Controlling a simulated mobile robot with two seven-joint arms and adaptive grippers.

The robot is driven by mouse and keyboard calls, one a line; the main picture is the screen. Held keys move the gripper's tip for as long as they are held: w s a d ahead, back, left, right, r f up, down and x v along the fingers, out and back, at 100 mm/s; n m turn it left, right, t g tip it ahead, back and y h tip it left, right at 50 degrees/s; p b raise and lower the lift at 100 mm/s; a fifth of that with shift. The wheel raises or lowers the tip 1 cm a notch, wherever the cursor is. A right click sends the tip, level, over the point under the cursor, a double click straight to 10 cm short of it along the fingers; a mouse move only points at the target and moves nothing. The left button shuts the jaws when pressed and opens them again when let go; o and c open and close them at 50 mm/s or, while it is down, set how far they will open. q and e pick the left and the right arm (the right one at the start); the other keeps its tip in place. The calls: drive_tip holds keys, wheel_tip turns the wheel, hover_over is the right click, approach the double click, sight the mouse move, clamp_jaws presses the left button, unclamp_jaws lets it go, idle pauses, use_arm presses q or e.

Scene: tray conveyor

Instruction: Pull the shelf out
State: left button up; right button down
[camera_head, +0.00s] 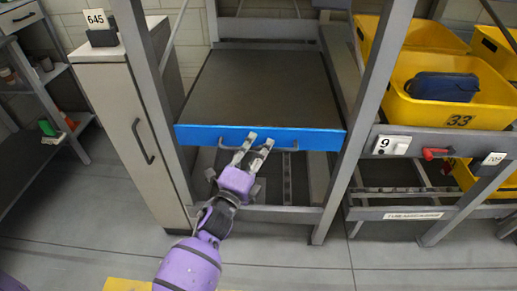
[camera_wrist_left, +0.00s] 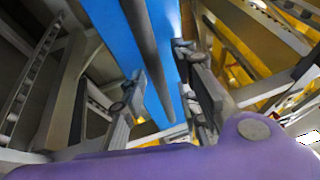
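The shelf (camera_head: 262,90) is a flat dark tray with a bright blue front panel (camera_head: 310,139), set between the grey posts of a rack. A thin grey handle bar (camera_head: 228,146) runs along the blue front. My left gripper (camera_head: 260,140) reaches up to the middle of this front. In the left wrist view, the blue panel and a dark bar (camera_wrist_left: 140,25), which looks like the handle, run between the fingers of my left gripper (camera_wrist_left: 165,90). The fingers stand apart, with no clear contact on the bar. My right gripper is not in view.
A grey cabinet (camera_head: 115,130) with a dark handle stands left of the rack. Yellow bins (camera_head: 470,110), one holding a dark blue pouch (camera_head: 443,86), sit on a rack at the right. A grey post (camera_head: 365,120) separates them.

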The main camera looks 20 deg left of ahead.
use_arm(q)
drive_tip(key=shift+w, duration=0.1)
clamp_jaws()
idle(0.3)
